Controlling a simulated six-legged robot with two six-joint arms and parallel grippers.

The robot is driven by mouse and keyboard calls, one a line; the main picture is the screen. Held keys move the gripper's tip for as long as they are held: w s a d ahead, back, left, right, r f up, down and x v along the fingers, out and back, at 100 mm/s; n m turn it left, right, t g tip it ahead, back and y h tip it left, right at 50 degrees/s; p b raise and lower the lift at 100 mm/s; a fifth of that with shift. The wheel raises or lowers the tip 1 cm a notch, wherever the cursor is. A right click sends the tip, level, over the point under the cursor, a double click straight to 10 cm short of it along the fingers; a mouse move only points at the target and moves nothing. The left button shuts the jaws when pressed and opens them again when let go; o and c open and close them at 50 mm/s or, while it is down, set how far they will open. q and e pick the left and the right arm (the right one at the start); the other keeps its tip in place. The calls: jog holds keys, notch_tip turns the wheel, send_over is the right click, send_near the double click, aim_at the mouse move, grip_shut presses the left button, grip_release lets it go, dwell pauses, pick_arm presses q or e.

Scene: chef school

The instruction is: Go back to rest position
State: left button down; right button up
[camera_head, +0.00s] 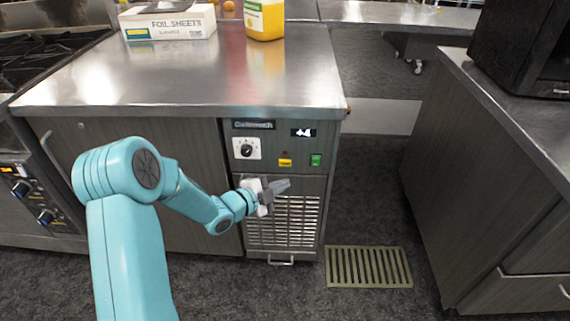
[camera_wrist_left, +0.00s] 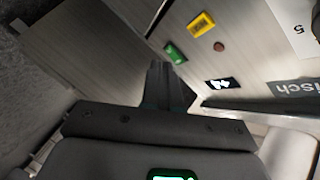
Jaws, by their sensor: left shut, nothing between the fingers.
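My left gripper (camera_head: 281,187) is in front of the control panel of the steel counter, below the green switch. Its fingers are shut with nothing between them. In the left wrist view the shut fingers (camera_wrist_left: 164,82) point toward the panel, with the green switch (camera_wrist_left: 175,53) and yellow switch (camera_wrist_left: 201,24) beyond them. The teal left arm comes in from the lower left of the head view. My right gripper is not in view.
The steel counter (camera_head: 190,80) holds a foil sheets box (camera_head: 168,23) and a yellow bottle (camera_head: 265,18). A stove (camera_head: 45,50) is at the left, another counter (camera_head: 530,130) at the right. A floor grate (camera_head: 368,267) lies on the dark floor between the counters.

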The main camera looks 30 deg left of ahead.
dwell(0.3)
pick_arm(q)
jog(key=d+f+g+h, duration=0.1)
jog(key=d+f, duration=0.3)
jog(key=d, duration=0.3)
jog(key=d+f+g+h, duration=0.2)
jog(key=d+f, duration=0.1)
jog(key=d, duration=0.4)
jog(key=s+d+f+n+g+y, duration=0.1)
jog(key=s+d+f+n+g, duration=0.35)
jog(key=s+f, duration=0.35)
jog(key=s+d+f+n+g+y, duration=0.1)
jog(key=s+d+f+n+g, duration=0.35)
jog(key=s, duration=0.55)
jog(key=s+f+n+g, duration=0.3)
jog(key=s+n, duration=0.4)
jog(key=s, duration=0.2)
notch_tip(320, 180, up, 17)
jog(key=p, duration=1.7)
jog(key=shift+d, duration=0.15)
jog(key=shift+w+f, duration=0.1)
